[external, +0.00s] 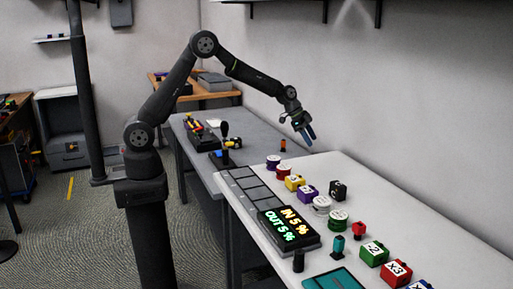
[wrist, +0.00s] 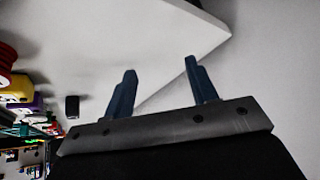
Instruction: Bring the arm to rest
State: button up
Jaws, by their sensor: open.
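My gripper (external: 307,134) hangs in the air above the far end of the white table (external: 440,219), near the wall. Its two blue fingers stand apart with nothing between them. In the wrist view my gripper (wrist: 163,90) is open and empty, with the table's corner and the grey wall beyond it. My arm is raised and bent, reaching from its column on the left over to the right.
Several coloured spools and blocks, such as a green block (external: 374,253) and a red block (external: 397,273), stand on the white table. A lit display (external: 289,229) sits at its left edge. A grey bench (external: 188,131) holds tools behind. The wall is close to my gripper.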

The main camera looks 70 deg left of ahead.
jog(key=d+r+m+g, duration=0.1)
jog(key=d+m, duration=0.1)
jog(key=d, duration=1.1)
jog(key=shift+s+d+r+m+h, duration=0.2)
jog(key=shift+s+r+m+h, duration=0.1)
jog(key=shift+s+h, duration=0.1)
jog(key=o, duration=0.9)
jog(key=shift+o, duration=0.8)
jog(key=s+a+r+m+g, duration=0.2)
jog(key=s+r+m+g, duration=0.3)
jog(key=s+r, duration=1.2)
jog(key=s+d+f+m+t, duration=0.1)
jog(key=d+f, duration=0.2)
jog(key=f, duration=0.6)
jog(key=shift+s+d+f, duration=0.15)
jog(key=shift+d+f, duration=0.05)
jog(key=shift+f, duration=0.05)
jog(key=v, duration=1)
